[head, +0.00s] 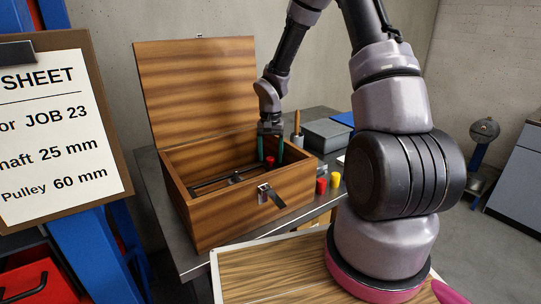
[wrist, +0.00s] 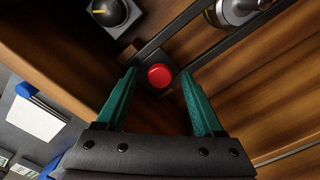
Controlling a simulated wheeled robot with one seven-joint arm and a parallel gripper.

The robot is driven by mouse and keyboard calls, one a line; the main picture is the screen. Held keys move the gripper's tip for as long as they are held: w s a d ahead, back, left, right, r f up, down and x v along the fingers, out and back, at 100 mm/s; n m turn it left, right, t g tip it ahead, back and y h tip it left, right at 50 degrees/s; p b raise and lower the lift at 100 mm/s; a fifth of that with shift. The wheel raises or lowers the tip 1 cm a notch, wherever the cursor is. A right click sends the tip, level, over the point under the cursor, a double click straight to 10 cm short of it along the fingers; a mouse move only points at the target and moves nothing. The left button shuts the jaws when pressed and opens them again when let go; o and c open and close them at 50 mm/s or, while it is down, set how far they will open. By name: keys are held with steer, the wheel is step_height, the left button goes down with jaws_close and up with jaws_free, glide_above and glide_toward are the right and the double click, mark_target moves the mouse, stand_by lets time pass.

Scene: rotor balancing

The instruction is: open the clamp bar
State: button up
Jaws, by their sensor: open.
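The clamp bar appears to be a dark bar (head: 213,181) lying inside the open wooden box (head: 240,205), with a red knob (head: 269,160) near its right end. In the wrist view, two dark strips run up and right from near the red knob (wrist: 159,76); I cannot tell which is the bar. My gripper (head: 270,152) reaches down into the box's right end. Its green fingers are open, one on each side of the knob, which also shows between the fingertips in the wrist view. I see no clear contact with the knob.
The box lid (head: 197,90) stands open at the back, and a latch (head: 270,195) is on the front wall. Red (head: 321,186) and yellow (head: 335,180) pieces stand right of the box. A job sheet (head: 55,130) is at left. Round metal parts (wrist: 238,8) lie in the box.

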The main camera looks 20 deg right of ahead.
jaws_close()
stand_by(1.4)
